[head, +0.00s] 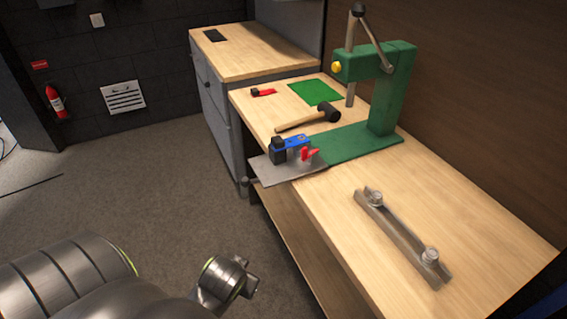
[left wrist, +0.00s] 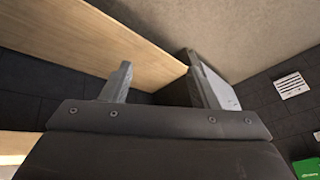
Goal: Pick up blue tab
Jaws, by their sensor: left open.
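The blue tab (head: 297,141) is a small blue piece on a grey metal plate (head: 272,171) at the left front of the green press, in the head view. A black block (head: 278,150) is against its left end and a red piece (head: 310,154) is just in front of it. Their exact contact is too small to tell. My left gripper (left wrist: 157,60) is open and empty in the left wrist view, with its two fingers apart. The tab is not seen in that view. My left arm is low at the bottom of the head view, well short of the tab. My right gripper is not in view.
The green press (head: 387,95) stands at the bench's back. A black-headed mallet (head: 322,113), a green mat (head: 315,92) and a small red-and-black item (head: 262,92) lie beyond the tab. A metal bar with bolts (head: 400,238) lies nearer on the wooden bench (head: 465,225).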

